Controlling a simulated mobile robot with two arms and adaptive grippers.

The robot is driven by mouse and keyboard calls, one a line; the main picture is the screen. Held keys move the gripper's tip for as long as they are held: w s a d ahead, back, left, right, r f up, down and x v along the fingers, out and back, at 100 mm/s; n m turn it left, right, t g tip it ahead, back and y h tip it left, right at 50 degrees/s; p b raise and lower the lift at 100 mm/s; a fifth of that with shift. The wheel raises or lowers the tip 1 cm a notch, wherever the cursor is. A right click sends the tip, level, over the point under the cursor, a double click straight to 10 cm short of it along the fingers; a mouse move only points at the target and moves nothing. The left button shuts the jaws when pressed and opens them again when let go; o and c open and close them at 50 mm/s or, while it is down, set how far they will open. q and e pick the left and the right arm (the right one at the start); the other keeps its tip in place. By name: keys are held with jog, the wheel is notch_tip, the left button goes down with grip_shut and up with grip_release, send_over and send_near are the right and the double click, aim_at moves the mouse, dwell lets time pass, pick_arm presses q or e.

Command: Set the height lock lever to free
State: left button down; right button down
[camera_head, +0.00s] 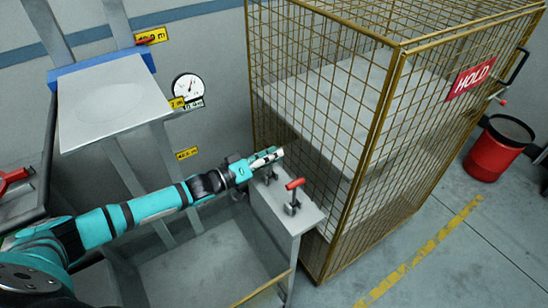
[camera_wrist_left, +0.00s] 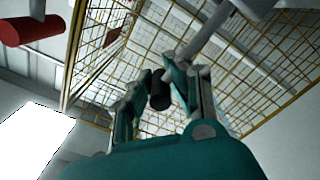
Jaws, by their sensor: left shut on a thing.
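A grey box (camera_head: 282,222) stands beside the wire cage, with small levers on its top. One lever with a red handle (camera_head: 294,184) stands free on the box; a red handle also shows at the upper left of the left wrist view (camera_wrist_left: 32,29). My left gripper (camera_head: 270,157) is over the box's far end, just beyond the red handle. In the left wrist view its fingers are closed around a dark, black-ended handle (camera_wrist_left: 160,92) on a grey stem. The fingers hide most of this lever in the head view. No lettering that names either lever is readable.
A yellow wire cage (camera_head: 378,110) with a red HOLD sign (camera_head: 469,78) stands close right of the box. A grey platform (camera_head: 108,108), a round gauge (camera_head: 187,87) and yellow labels are at the left. A red bin (camera_head: 490,157) stands at the far right.

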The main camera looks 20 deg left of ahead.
pick_arm(q)
jog(key=shift+w+a, duration=0.15)
jog(key=shift+a, duration=0.1)
jog(key=c, duration=1.2)
grip_release()
jog(key=shift+c, duration=0.2)
jog(key=shift+f, duration=0.1)
jog(key=v, duration=1.2)
